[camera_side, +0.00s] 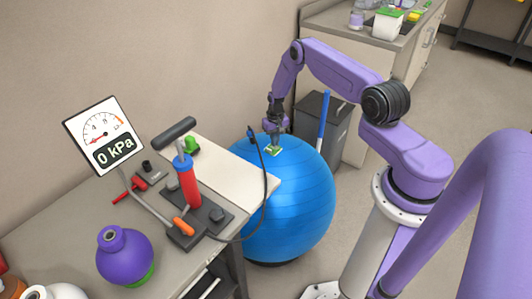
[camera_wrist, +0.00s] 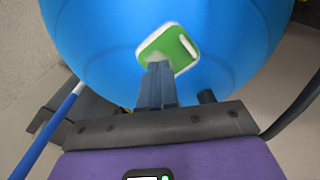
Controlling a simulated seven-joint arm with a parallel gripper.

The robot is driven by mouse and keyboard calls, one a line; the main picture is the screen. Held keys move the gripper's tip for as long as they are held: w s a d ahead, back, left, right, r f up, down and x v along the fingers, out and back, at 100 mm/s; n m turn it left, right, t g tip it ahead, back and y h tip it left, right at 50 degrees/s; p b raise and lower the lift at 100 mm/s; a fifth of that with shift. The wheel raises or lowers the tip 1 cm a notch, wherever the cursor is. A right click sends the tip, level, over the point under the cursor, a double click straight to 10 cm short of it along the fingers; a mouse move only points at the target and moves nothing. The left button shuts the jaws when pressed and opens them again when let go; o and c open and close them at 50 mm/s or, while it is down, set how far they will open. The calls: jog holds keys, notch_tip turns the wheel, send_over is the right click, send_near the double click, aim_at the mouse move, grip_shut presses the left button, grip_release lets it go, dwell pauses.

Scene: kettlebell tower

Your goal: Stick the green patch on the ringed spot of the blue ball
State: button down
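The blue ball (camera_side: 300,205) stands on the floor beside the table, and it fills the top of the wrist view (camera_wrist: 100,40). My gripper (camera_side: 274,143) is over the ball's upper side with its fingers pointing down. In the wrist view its fingers (camera_wrist: 158,70) are together on the edge of the green patch (camera_wrist: 178,50), which has a pale border and a slot near one side. The patch (camera_side: 273,151) appears right at the ball's surface; I cannot tell if it touches. No ring shows on the ball in either view.
A grey table (camera_side: 70,230) on the left holds a red pump (camera_side: 190,185), a gauge reading 0 kPa (camera_side: 104,136) and a purple kettlebell (camera_side: 125,258). A black hose (camera_side: 266,190) hangs by the ball. A blue pole (camera_side: 323,120) and grey bin (camera_side: 340,133) stand behind.

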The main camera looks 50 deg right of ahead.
jog(key=shift+f, duration=0.65)
dwell(2.0)
jog(key=shift+r, duration=0.1)
jog(key=shift+r, duration=3.45)
notch_tip(320, 180, up, 18)
jog(key=shift+f, duration=0.25)
